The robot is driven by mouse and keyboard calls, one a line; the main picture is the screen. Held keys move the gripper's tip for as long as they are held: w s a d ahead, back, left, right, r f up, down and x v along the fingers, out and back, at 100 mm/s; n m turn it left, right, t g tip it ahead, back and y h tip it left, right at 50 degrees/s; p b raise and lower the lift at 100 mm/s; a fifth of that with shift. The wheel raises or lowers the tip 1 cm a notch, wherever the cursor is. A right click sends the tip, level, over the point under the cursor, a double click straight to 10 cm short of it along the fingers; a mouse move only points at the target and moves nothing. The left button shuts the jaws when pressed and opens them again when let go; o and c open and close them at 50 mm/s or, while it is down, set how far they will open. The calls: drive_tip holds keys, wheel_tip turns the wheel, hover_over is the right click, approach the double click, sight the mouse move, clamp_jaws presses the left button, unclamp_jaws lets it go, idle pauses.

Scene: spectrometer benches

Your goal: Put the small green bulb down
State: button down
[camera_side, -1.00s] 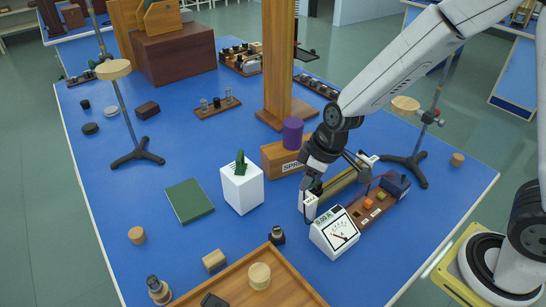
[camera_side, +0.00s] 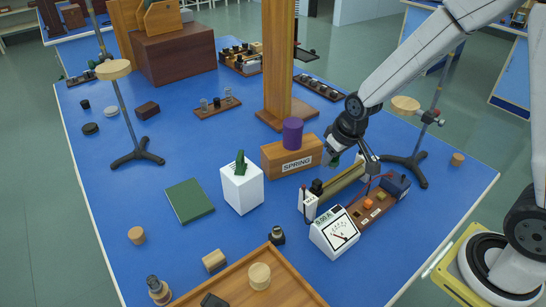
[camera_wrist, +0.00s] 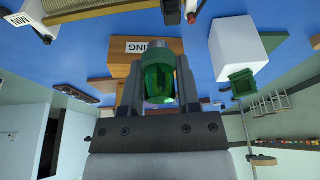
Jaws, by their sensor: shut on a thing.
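The small green bulb (camera_wrist: 157,82) is clear green with a grey metal end. My gripper (camera_wrist: 158,72) is shut on it, one finger on each side, and the metal end points away from the wrist. In the side view my gripper (camera_side: 338,157) is above the table, close to the right end of the SPRING box and behind the long coil. The bulb is a small green patch (camera_side: 333,161) there, mostly hidden by the gripper.
The wooden SPRING box (camera_side: 285,158) carries a purple cylinder (camera_side: 292,134). A white block (camera_side: 242,190) with a green piece on top, a meter (camera_side: 335,234) and a coil (camera_side: 338,188) stand nearby. A flat green pad (camera_side: 190,200) lies left. A wooden tray (camera_side: 300,287) is in front.

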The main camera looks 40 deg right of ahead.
drive_tip(key=s+d+r+n, duration=0.1)
drive_tip(key=d+r+n, duration=0.3)
drive_tip(key=d, duration=1.5)
drive_tip(key=s+d+r+y, duration=0.1)
drive_tip(key=s+d+r, duration=0.25)
drive_tip(key=d, duration=0.35)
drive_tip(key=s+d+r+n, duration=0.1)
drive_tip(key=s+d+r, duration=0.2)
drive_tip(key=d+r, duration=0.3)
drive_tip(key=s+d+r+y, duration=0.1)
drive_tip(key=s+d+r, duration=0.25)
drive_tip(key=d, duration=0.45)
drive_tip(key=w+d+f+m+h, duration=0.1)
drive_tip(key=w+d+f+m, duration=0.25)
drive_tip(key=f, duration=0.45)
drive_tip(key=w+d+f+m+h, duration=0.15)
drive_tip(key=w+d+f, duration=0.25)
drive_tip(key=f, duration=0.4)
drive_tip(key=shift+y, duration=0.25)
wheel_tip(320, 180, down, 14)
drive_tip(key=shift+a+f, duration=0.1)
drive_tip(key=shift+f, duration=1.95)
drive_tip(key=shift+f, duration=0.15)
